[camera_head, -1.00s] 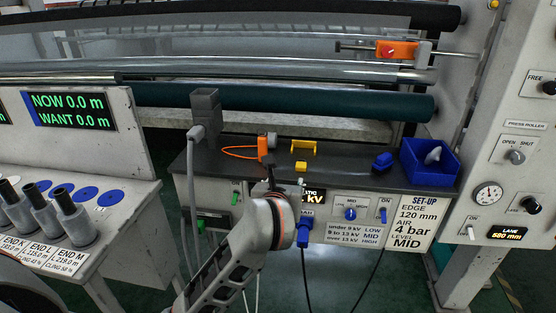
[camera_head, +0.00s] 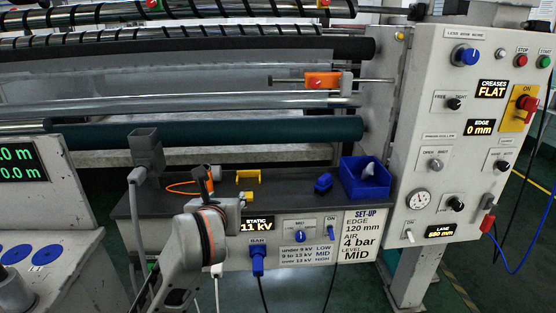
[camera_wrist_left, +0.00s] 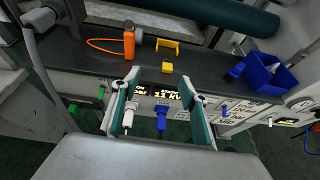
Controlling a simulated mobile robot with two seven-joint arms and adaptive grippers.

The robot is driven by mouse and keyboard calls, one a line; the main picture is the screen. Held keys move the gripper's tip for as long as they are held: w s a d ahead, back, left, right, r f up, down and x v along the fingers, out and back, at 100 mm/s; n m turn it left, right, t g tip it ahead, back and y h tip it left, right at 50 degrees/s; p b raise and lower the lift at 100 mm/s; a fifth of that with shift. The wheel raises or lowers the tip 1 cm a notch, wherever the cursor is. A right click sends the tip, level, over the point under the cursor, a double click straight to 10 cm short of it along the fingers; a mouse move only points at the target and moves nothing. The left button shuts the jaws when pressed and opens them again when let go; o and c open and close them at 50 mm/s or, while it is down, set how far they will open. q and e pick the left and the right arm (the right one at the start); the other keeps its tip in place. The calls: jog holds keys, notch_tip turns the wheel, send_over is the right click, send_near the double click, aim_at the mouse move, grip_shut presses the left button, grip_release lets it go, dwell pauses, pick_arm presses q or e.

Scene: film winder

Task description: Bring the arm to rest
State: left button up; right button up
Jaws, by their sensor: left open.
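My left arm rises from the bottom of the head view, with its left gripper (camera_head: 240,203) in front of the static-control bench. In the left wrist view the left gripper (camera_wrist_left: 159,77) is open. Its two fingers stand wide apart with nothing between the pads. Past the fingertips are the bench front, a blue plug (camera_wrist_left: 161,120) and a white plug (camera_wrist_left: 128,117). My right gripper is in neither view.
The dark bench top (camera_head: 290,190) holds an orange-looped tool (camera_head: 208,181), a yellow bracket (camera_head: 248,175), a blue block (camera_head: 323,183) and a blue bin (camera_head: 366,178). A control panel (camera_head: 460,140) stands right. Rollers run behind. Cables hang below the bench front.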

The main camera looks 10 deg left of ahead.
pick_arm(q)
jog(key=s+a+r+m+t+y, duration=0.3)
jog(key=s+a+m+t+y, duration=0.3)
jog(key=a+y, duration=0.25)
jog(key=s+d+f+m+h+p, duration=0.1)
jog(key=s+d+f+m+h, duration=0.3)
jog(key=d+f+m+h, duration=0.8)
jog(key=s+d+f+m+h, duration=0.4)
jog(key=f+m, duration=0.4)
jog(key=m, duration=0.9)
jog(key=s+a+f+m+g+y, duration=0.1)
jog(key=s+f+m+g, duration=0.3)
jog(key=f, duration=0.6)
jog(key=s+a+f+m+g, duration=0.1)
jog(key=s+f+m+g, duration=0.3)
jog(key=s+f, duration=0.5)
notch_tip(320, 180, down, 2)
jog(key=shift+s+a+f+g+y, duration=0.1)
jog(key=shift+s+a+g+y, duration=0.2)
jog(key=shift+a+g+y, duration=0.1)
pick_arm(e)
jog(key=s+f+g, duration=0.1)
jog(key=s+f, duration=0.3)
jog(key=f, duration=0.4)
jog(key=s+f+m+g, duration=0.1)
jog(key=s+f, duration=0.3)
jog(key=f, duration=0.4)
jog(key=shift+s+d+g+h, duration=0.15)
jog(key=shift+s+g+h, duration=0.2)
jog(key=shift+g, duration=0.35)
